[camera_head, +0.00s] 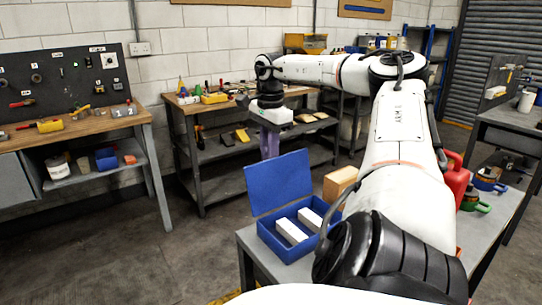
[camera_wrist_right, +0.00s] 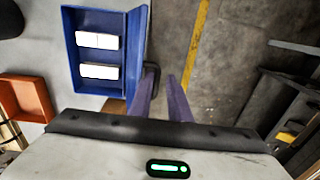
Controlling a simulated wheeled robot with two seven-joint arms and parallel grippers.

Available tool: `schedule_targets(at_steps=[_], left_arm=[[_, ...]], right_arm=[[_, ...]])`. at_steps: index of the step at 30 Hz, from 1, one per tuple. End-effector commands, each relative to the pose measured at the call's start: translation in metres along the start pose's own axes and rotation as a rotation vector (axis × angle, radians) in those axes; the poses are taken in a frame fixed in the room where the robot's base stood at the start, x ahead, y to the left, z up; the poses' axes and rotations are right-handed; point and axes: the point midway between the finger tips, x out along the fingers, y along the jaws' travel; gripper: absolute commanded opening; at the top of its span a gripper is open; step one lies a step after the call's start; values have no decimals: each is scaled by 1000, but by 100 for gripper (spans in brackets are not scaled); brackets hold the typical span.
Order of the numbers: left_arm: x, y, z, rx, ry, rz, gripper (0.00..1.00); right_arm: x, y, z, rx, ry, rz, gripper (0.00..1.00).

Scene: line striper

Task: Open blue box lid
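The blue box (camera_head: 288,256) sits on the near corner of the grey table, with two white blocks (camera_head: 291,231) inside. Its blue lid (camera_head: 279,183) stands up, tilted back from the opening. In the right wrist view the open box (camera_wrist_right: 84,18) shows at upper left with the white blocks (camera_wrist_right: 97,40) in it. My right gripper (camera_head: 269,150) points down just behind the lid's top edge, which seems to hide its fingertips. In the right wrist view its purple fingers (camera_wrist_right: 162,80) are apart with bare floor between them. My left gripper is not in view.
A wooden block (camera_head: 338,187) stands right behind the box. A red can (camera_head: 456,180) and a green-handled item (camera_head: 472,201) stand farther right. An orange tray (camera_wrist_right: 28,99) shows in the wrist view. The floor left of the table is clear.

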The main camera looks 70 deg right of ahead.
Motion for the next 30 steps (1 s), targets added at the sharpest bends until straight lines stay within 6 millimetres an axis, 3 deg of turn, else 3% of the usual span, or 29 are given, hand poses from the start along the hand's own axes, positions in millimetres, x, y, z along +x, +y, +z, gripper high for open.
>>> schedule_targets(at_steps=[1,3,17,23,30], left_arm=[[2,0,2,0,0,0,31],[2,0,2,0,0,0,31],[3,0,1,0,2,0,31],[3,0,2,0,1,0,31],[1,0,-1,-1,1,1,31]], right_arm=[[14,-7,1,1,-1,-20,18],[14,-7,2,0,-1,-19,26],[12,-6,3,-5,-1,-17,26],[-17,-4,3,-3,1,-24,26],[-76,0,3,1,6,-36,26]])
